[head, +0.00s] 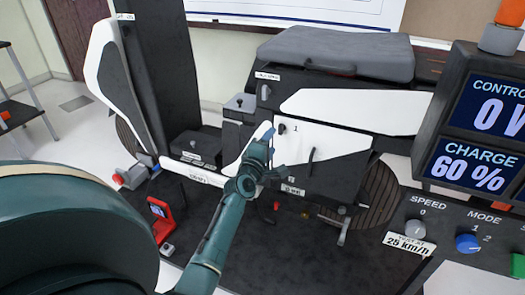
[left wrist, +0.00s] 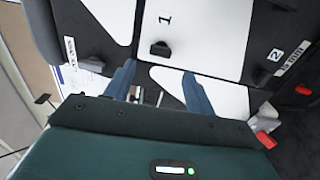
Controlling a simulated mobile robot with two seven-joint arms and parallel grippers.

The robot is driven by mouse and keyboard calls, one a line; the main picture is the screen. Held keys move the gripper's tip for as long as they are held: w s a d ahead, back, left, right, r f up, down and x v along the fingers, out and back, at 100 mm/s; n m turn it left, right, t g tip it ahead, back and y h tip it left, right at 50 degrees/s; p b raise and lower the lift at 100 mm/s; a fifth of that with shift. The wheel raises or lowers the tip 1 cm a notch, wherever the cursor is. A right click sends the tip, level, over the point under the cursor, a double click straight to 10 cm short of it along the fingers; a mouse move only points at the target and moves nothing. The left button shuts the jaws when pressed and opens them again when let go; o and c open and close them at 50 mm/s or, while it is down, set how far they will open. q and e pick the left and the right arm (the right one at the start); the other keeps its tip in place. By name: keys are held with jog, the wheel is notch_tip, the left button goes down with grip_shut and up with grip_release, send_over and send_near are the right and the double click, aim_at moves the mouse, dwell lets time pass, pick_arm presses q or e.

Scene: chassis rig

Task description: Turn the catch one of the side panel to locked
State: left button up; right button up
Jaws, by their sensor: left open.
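The white side panel (head: 338,140) is on the chassis in the head view. Catch one (head: 282,129) is a small black knob beside the printed 1 near the panel's upper left corner. In the left wrist view catch one (left wrist: 160,48) is a black block on the white panel (left wrist: 205,45), below the printed 1. My left gripper (head: 269,152) is in front of the panel's left edge, close to catch one. In the left wrist view its two blue fingers (left wrist: 158,86) are apart and empty, with catch one beyond their tips. My right gripper is not in view.
A second black catch (left wrist: 260,75) sits by the printed 2. The panel has a black handle (head: 311,162). A grey seat (head: 340,52) lies above. A red stand (head: 161,220) is on the dark platform. A control console (head: 460,235) stands at the right.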

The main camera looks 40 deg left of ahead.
pick_arm(q)
jog(key=v, duration=0.6)
jog(key=shift+p, duration=0.3)
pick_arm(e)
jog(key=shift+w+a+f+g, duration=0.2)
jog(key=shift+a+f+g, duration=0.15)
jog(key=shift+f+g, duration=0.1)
pick_arm(q)
jog(key=shift+s, duration=0.1)
